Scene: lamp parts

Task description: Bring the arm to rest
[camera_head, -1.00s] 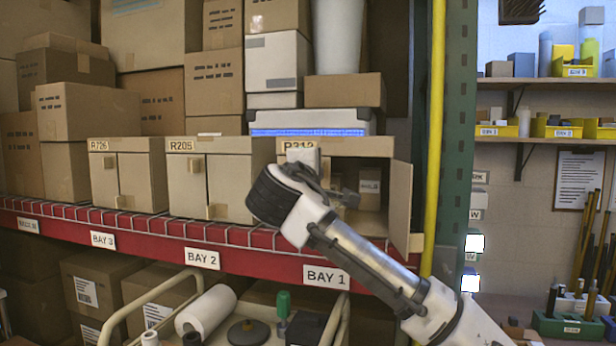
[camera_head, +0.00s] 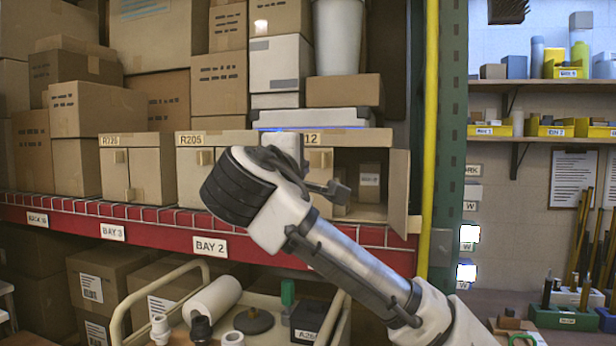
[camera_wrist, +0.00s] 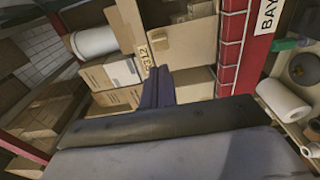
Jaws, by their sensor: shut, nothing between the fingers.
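My arm reaches up from the lower right in the head view, its thick dark-banded joint in front of the shelf. My gripper (camera_head: 338,190) shows as small dark fingers in front of the open cabinet R312 (camera_head: 398,190), partly hidden by my wrist. In the wrist view my gripper (camera_wrist: 158,88) is a dark pair of fingers pressed together with nothing between them. It points toward the shelf with the cabinet, whose label (camera_wrist: 150,58) appears sideways. Whether the fingers touch the cabinet cannot be told.
Cabinet R205 (camera_head: 197,178) stands left of the open one, its doors shut. A small labelled box (camera_head: 370,180) is inside the open cabinet. A yellow pole (camera_head: 430,120) rises at right. A cart (camera_head: 122,318) with a paper roll (camera_head: 213,298) stands below the red shelf edge.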

